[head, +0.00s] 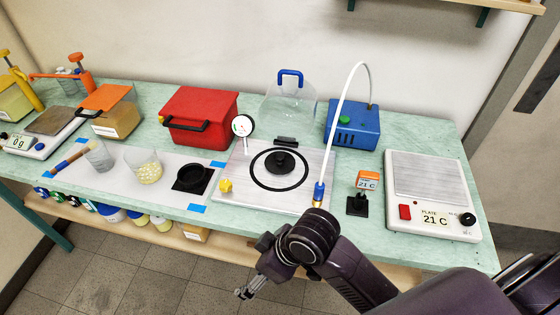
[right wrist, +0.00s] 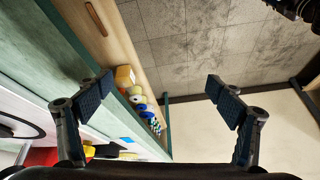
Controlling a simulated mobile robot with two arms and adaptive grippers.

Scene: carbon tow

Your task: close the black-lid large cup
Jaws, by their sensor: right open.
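A clear open cup (head: 148,170) with pale yellow bits in it stands upright on the white mat in the head view. A black round lid-like piece (head: 191,177) lies on a black square to its right, apart from the cup. A second, greyish clear cup (head: 98,157) stands to its left. My right gripper (head: 244,293) is open and empty, low in front of the bench's front edge, away from both cups. Its two fingers are spread wide in the right wrist view (right wrist: 162,93). My left gripper is not in view.
A metal plate (head: 240,190) with a black ring and knob lies right of the mat (head: 120,183). A red box (head: 205,115), blue box (head: 350,130) and white hot plate (head: 428,200) stand around it. A lower shelf (head: 230,242) holds jars below.

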